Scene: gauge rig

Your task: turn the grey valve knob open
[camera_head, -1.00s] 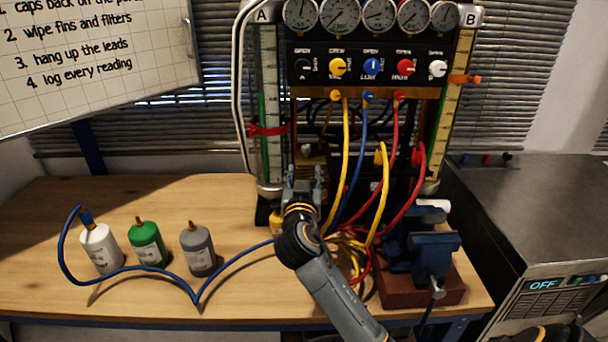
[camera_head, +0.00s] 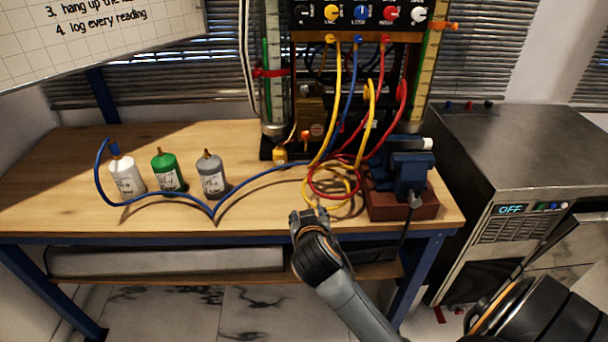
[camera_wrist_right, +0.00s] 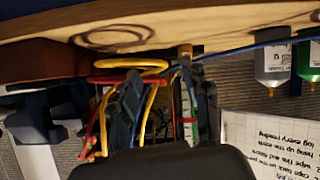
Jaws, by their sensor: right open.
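The valve panel's knob row shows at the top of the head view. It has a dark knob (camera_head: 303,12), a yellow knob (camera_head: 331,12), a blue knob (camera_head: 361,13), a red knob (camera_head: 390,14) and a white or pale grey knob (camera_head: 419,14). I cannot tell for sure which is the grey one. My right gripper (camera_head: 309,213) is near the table's front edge, well below the panel and touching no knob. In the right wrist view its fingers (camera_wrist_right: 163,95) are apart with nothing held, hoses behind them. My left gripper is not in view.
Yellow, blue and red hoses (camera_head: 344,100) hang from the panel onto the table (camera_head: 150,222). A blue vise (camera_head: 408,172) stands right of them. White, green and grey bottles (camera_head: 212,175) stand left. A metal cabinet (camera_head: 500,150) is at the right.

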